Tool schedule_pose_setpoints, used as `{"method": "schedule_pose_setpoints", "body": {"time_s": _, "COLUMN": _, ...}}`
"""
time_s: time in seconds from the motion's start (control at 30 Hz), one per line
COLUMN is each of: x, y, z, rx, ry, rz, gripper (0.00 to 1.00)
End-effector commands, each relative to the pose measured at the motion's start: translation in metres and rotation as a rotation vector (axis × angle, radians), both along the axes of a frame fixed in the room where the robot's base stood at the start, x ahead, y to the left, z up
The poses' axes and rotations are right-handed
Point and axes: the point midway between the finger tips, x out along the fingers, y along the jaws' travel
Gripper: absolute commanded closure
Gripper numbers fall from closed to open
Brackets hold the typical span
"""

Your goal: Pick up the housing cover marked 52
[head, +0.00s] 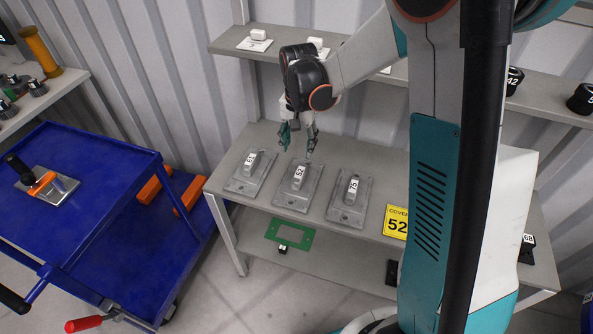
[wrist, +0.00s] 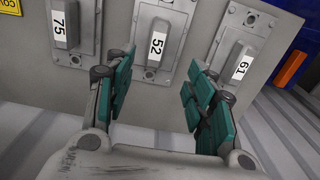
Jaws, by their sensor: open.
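The housing cover marked 52 (head: 299,184) is a grey flat plate with a raised handle, the middle one of three on the grey table. Its white 52 label (wrist: 157,45) reads sideways in the wrist view. The cover marked 61 (head: 250,172) lies left of it in the head view, and the third cover (head: 350,200) lies right; the wrist view shows that one labelled 75 (wrist: 72,28). My gripper (head: 299,142) is open and empty, above and behind the covers in the head view. In the wrist view the 52 handle appears beyond and between the teal fingers.
A yellow COVER 52 sign (head: 396,222) lies right of the covers. A green frame (head: 292,235) lies on the lower shelf. A blue cart (head: 85,190) stands left. A shelf (head: 225,43) with white parts runs behind my arm along the ribbed wall.

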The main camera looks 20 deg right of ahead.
Motion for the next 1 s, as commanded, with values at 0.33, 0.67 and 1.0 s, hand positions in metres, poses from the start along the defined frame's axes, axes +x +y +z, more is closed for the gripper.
{"method": "schedule_pose_setpoints", "body": {"time_s": 0.33, "x": 0.0, "y": 0.0, "z": -0.06, "rx": 0.0, "ry": 0.001, "rz": -0.001, "gripper": 0.5}}
{"method": "schedule_pose_setpoints", "body": {"time_s": 0.67, "x": 0.0, "y": -0.001, "z": -0.087, "rx": 0.0, "ry": 0.001, "rz": -0.001, "gripper": 0.5}}
{"method": "schedule_pose_setpoints", "body": {"time_s": 1.0, "x": 0.003, "y": -0.007, "z": -0.128, "rx": 0.001, "ry": 0.001, "rz": -0.001, "gripper": 0.5}}
